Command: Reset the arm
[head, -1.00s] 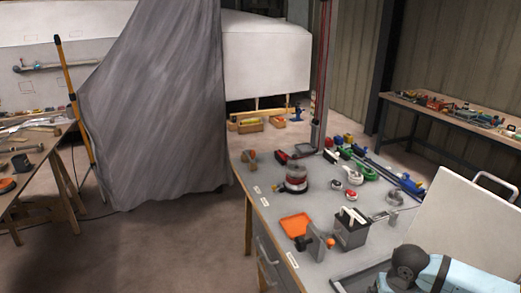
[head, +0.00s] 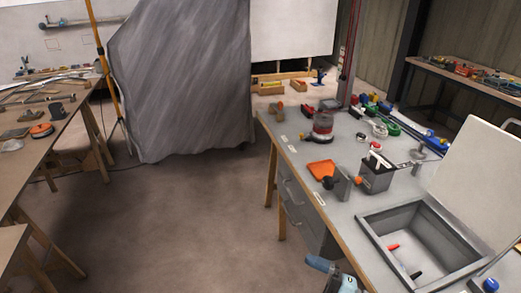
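A small light-blue and dark part of my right arm (head: 336,276) shows at the bottom edge of the head view, in front of the workbench's near edge. Its end looks like the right gripper (head: 318,264), but it is too small and cut off to tell whether the fingers are open or shut. I see nothing clearly held there. My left arm and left gripper are out of view.
A wooden table (head: 50,160) stands left. The floor (head: 170,220) between is clear.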

